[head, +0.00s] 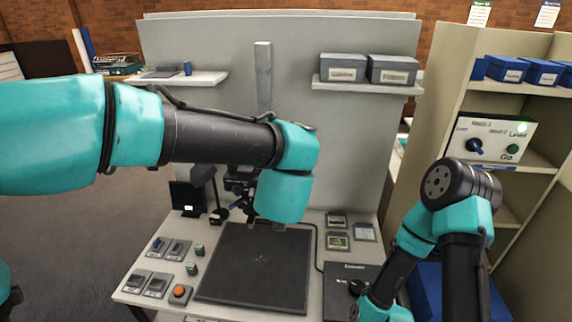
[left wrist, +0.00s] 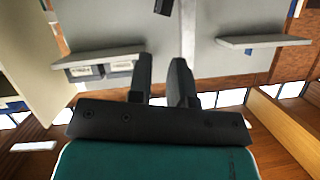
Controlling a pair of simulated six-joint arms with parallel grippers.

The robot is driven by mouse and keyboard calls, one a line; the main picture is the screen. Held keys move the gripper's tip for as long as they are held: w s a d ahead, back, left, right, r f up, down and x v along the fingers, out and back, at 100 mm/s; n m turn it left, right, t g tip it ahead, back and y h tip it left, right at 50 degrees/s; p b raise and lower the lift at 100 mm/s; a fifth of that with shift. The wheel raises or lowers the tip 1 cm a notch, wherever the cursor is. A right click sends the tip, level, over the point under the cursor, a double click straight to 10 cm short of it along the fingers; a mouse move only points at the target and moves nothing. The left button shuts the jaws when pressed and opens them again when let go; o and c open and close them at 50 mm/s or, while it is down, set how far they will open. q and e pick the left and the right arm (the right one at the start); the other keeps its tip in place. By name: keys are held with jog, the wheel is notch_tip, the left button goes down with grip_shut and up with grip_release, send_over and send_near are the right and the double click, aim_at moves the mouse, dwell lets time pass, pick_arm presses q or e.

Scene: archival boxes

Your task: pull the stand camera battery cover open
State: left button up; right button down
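The stand camera (head: 240,184) is a dark shape on the grey stand column (head: 263,75), partly hidden behind my left arm in the head view. Its battery cover cannot be made out. In the left wrist view, a small dark block (left wrist: 163,6) at the top edge may be part of the camera. My left gripper (left wrist: 162,60) has its two dark fingers apart, with nothing visible between them. In the head view my left wrist is in front of the camera and above the black baseboard (head: 255,265). My right arm is at the lower right, and its gripper is not visible.
Grey boxes (head: 342,67) stand on the right wall shelf (head: 368,88); a left shelf (head: 174,78) is opposite. Small switch units (head: 154,285) and an orange button (head: 179,292) sit at the table's left. A shelving unit (head: 450,125) with a control panel (head: 492,138) stands right.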

pick_arm(q)
jog(key=shift+v, duration=1.5)
jog(key=w+a+f+g, duration=0.1)
jog(key=a+f, duration=0.4)
jog(key=f, duration=0.4)
jog(key=w+a+f+n+g, duration=0.15)
jog(key=a+f, duration=0.25)
jog(key=f, duration=0.6)
jog(key=w+a+f+g, duration=0.2)
jog(key=a+f, duration=0.3)
jog(key=f, duration=0.4)
jog(key=s+a+f+n+g+h, duration=0.1)
jog(key=s+a+f+g, duration=0.3)
jog(key=s+f, duration=0.6)
jog(key=s+a+f+n+g+h, duration=0.1)
jog(key=s+a+f+n+g, duration=0.2)
jog(key=s+a+f, duration=0.3)
jog(key=s+f+g, duration=0.1)
jog(key=s+f, duration=0.3)
jog(key=f, duration=0.4)
jog(key=shift+h, duration=0.4)
jog(key=shift+w+a, duration=0.1)
jog(key=shift+a, duration=0.1)
